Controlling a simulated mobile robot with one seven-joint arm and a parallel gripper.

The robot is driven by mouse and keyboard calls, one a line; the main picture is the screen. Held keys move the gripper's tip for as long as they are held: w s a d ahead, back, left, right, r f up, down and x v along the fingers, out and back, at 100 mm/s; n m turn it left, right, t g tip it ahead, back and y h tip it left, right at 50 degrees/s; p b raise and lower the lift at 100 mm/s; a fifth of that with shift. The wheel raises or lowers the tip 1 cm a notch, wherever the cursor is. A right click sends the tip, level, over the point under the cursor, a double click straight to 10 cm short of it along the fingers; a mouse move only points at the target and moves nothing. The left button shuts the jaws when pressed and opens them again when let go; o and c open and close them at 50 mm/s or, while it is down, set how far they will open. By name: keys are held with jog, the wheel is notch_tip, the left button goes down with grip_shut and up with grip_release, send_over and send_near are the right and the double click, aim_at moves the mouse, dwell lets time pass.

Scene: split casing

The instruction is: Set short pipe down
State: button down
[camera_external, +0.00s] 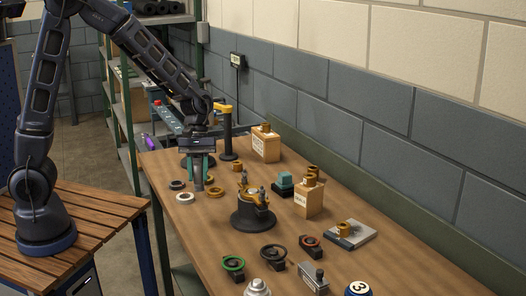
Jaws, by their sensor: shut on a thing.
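My gripper (199,182) points down over the far left part of the wooden table, with its teal fingers closed around a grey upright piece. This piece looks like the short pipe (197,178). Its lower end is at or just above the tabletop; I cannot tell whether it touches. The fingers hide part of it. A split casing with brass-coloured parts sits on a round black base (253,218) to the right of my gripper, apart from it.
Near my gripper lie a white ring (185,198), a dark ring (177,185) and a brass ring (215,192). A black post (228,140) and a tan box (266,145) stand behind. Clamps and a grey plate (350,236) lie nearer. Bare table (190,225) shows in front.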

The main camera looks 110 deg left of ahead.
jog(key=shift+f, duration=4.75)
jog(key=shift+f, duration=0.1)
jog(key=c, duration=1.1)
grip_release()
jog(key=v, duration=1.2)
